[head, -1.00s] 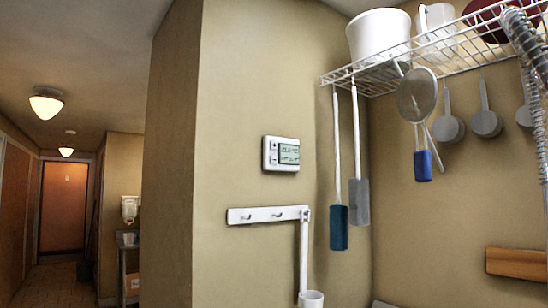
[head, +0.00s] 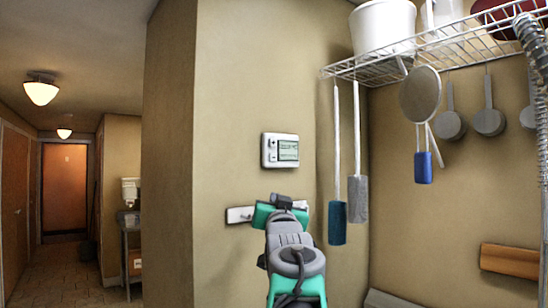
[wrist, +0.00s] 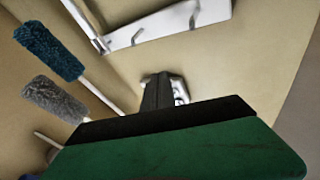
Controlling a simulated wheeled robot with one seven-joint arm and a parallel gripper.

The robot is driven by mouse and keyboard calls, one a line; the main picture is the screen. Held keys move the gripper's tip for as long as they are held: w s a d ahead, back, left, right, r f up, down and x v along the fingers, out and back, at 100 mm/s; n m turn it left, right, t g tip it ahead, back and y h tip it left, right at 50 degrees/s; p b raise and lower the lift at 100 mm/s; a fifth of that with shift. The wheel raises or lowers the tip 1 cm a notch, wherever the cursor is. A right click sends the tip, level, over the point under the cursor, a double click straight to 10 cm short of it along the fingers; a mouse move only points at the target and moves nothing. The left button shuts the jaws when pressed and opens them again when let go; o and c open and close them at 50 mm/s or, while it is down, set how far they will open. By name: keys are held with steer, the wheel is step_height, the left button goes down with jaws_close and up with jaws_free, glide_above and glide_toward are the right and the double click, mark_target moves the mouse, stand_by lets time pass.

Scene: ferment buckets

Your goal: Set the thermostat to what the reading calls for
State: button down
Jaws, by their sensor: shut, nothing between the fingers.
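The white thermostat (head: 281,150) hangs on the tan wall in the head view. It has a small grey screen on its right and buttons on its left; the screen text is too small to read surely. My gripper (head: 282,201) is raised just below the thermostat in the picture, in front of the hook rail. In the wrist view my gripper (wrist: 158,78) has its dark fingers together and empty. The thermostat (wrist: 180,90) shows partly behind the fingertips there. I cannot tell whether they touch it.
The white hook rail (head: 239,215) is mostly hidden behind my arm; it also shows in the wrist view (wrist: 170,22). A blue brush (head: 337,222) and a grey brush (head: 357,199) hang to the right from a wire shelf (head: 440,48). A corridor opens at left.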

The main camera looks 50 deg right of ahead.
mark_target(273, 158)
steer(key=s+d+r+m+h, duration=0.1)
steer(key=s+d+r+h, duration=0.2)
steer(key=s+r, duration=0.3)
step_height(273, 158, up, 4)
steer(key=shift+s+r+p, duration=0.1)
steer(key=shift+s+p, duration=0.2)
steer(key=shift+p, duration=0.05)
steer(key=shift+w+d+p, duration=0.3)
steer(key=shift+w+p, duration=0.5)
steer(key=shift+w, duration=0.65)
steer(key=shift+w+d+p, duration=0.3)
steer(key=shift+w+p, duration=0.5)
steer(key=shift+w, duration=0.6)
steer(key=shift+w+d+p, duration=0.3)
steer(key=shift+w+p, duration=0.5)
steer(key=shift+w, duration=0.65)
steer(key=shift+w, duration=0.15)
steer(key=shift+w+d, duration=0.1)
steer(key=shift+w, duration=0.2)
